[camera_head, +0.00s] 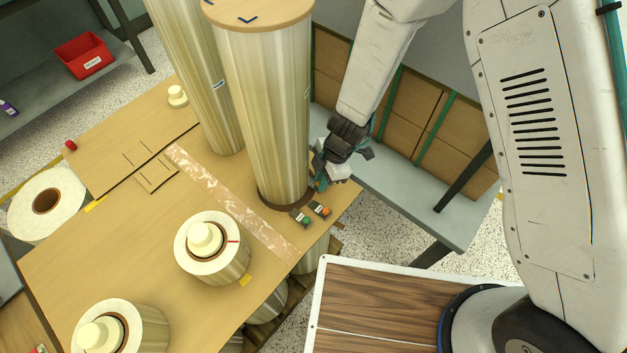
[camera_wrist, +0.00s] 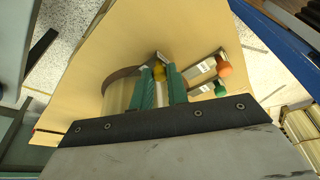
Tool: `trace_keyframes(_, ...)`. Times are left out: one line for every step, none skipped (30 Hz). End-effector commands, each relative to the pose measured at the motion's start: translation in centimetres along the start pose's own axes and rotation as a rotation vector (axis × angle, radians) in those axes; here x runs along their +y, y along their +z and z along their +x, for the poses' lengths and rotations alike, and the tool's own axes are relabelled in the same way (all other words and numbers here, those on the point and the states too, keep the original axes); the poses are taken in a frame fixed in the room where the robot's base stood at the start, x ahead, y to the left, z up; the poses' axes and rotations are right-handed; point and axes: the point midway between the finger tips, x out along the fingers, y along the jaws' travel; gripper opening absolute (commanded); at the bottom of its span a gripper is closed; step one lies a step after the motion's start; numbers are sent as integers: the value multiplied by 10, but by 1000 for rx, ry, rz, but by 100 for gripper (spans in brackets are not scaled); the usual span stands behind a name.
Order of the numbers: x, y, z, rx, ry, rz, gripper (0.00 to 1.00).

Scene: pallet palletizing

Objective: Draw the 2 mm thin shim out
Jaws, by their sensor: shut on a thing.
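In the wrist view my gripper (camera_wrist: 162,88) has its two teal fingers closed around a shim with a yellow knob (camera_wrist: 159,72). A grey strip of this shim shows just past the fingertips; how far it reaches under the roll I cannot tell. In the head view my gripper (camera_head: 321,182) is low at the right side of the tall upright roll (camera_head: 268,120), and it hides the held shim. Two other labelled shims lie on the board beside the roll's base, one with a green knob (camera_head: 306,220) and one with an orange knob (camera_head: 326,211). Their labels are too small to read.
A second tall roll (camera_head: 190,70) stands behind the first. Shorter rolls with cream plugs, one here (camera_head: 212,262), stand toward the front. A patterned strip (camera_head: 228,200) crosses the board. The board's edge is close to my gripper, with a grey bench (camera_head: 410,195) beyond.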

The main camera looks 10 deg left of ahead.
Motion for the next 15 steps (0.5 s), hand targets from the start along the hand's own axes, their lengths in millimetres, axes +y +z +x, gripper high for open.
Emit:
trace_keyframes(-2,1,-1,0,1,0,0)
trace_keyframes(-3,2,-1,0,1,1,0)
trace_keyframes(-4,2,-1,0,2,2,0)
trace_keyframes(-5,3,-1,0,2,2,0)
trace_keyframes(-6,4,-2,0,2,1,0)
trace_keyframes(-7,4,-2,0,2,1,0)
trace_keyframes(-8,5,-2,-1,1,1,0)
trace_keyframes(-10,6,-2,-1,1,1,0)
trace_keyframes(-11,6,-2,-1,1,2,0)
trace_keyframes(-12,7,-2,-1,1,1,0)
trace_keyframes(-13,7,-3,-1,1,1,0)
trace_keyframes(-14,8,-3,-1,1,2,0)
trace_keyframes(-16,9,-3,-1,1,1,0)
trace_keyframes(-16,9,-3,-1,1,1,0)
trace_keyframes(-18,10,-4,-1,1,1,0)
